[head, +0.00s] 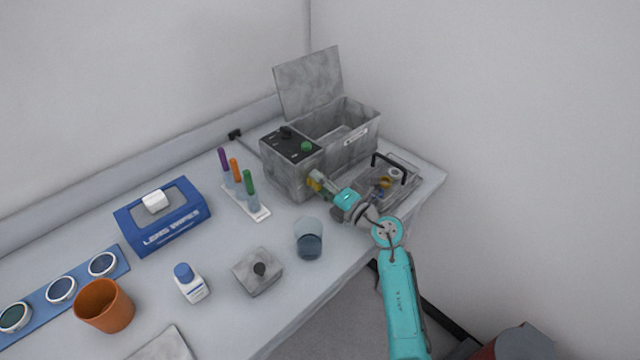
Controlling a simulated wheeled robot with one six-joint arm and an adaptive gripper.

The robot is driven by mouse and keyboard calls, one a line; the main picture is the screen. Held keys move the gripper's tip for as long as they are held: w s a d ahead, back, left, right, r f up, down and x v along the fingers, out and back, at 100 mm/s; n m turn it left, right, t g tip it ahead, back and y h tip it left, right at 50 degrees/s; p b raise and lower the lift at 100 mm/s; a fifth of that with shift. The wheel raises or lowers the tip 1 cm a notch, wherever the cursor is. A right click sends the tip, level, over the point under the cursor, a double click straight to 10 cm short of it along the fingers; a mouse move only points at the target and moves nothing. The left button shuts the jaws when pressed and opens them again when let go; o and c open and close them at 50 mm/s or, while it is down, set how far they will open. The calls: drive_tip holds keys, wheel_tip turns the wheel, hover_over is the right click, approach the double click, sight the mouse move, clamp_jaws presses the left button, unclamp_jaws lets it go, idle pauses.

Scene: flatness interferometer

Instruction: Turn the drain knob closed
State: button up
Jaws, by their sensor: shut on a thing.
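A grey metal bath (354,148) stands at the back right of the table with its hinged lid (308,82) raised. Its black control panel (290,144) has a green knob (306,147) and a dark knob (285,133). My gripper (316,184) is at the lower front of the bath, below the panel, and is shut on a small yellowish part there, which I take to be the drain knob (313,181). The fingers cover much of the knob, so its turn angle cannot be told.
A tray with a black handle (389,166) lies right of my wrist. A glass beaker (309,240), a rack of coloured tubes (247,205), a grey block (258,271), a white bottle (190,284) and a blue wipes box (162,216) stand to the left.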

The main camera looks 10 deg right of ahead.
drive_tip(key=shift+f+m, duration=0.1)
drive_tip(key=shift+m, duration=1.1)
drive_tip(key=o, duration=1.2)
drive_tip(key=shift+c, duration=0.2)
drive_tip(key=v, duration=1.2)
